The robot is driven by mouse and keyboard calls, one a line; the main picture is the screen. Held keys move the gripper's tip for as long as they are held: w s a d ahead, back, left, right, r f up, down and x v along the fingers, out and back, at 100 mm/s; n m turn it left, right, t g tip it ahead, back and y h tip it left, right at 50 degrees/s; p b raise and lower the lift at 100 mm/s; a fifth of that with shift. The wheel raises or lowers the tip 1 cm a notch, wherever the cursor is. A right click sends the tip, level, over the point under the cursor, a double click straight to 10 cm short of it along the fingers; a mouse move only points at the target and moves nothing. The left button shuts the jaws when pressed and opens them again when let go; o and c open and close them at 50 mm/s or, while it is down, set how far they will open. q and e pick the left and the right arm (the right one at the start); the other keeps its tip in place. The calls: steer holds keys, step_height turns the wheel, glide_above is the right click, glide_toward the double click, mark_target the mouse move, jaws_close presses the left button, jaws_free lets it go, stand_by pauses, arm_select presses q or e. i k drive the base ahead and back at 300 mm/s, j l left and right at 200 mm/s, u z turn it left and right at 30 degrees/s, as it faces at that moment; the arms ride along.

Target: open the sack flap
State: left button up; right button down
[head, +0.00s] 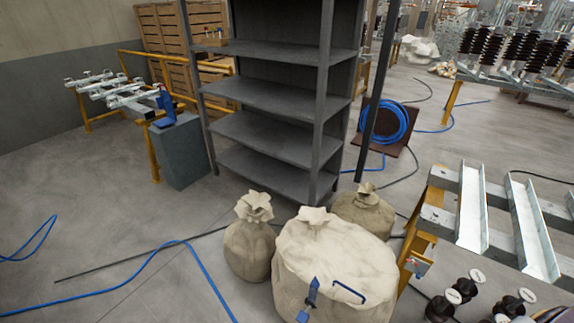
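A large cream sack (335,255) stands on the floor at the bottom centre of the head view. Its gathered top (313,217) points up. A blue strap-like piece (312,291) and a thin blue handle-like bar (350,292) show on its front. I cannot make out a separate flap edge. The sack's lower part is cut off by the frame. A smaller tied sack (250,245) stands to its left, and another tied sack (364,210) stands behind it to the right, partly hidden. Neither of my grippers is in view.
A yellow-legged rack with metal channels (472,205) is close on the right, with dark insulators (462,290) below. A blue hose (190,250) crosses the floor at left, which is otherwise mostly open.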

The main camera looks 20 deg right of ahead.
mark_target(342, 261)
steer(key=z, duration=1.15)
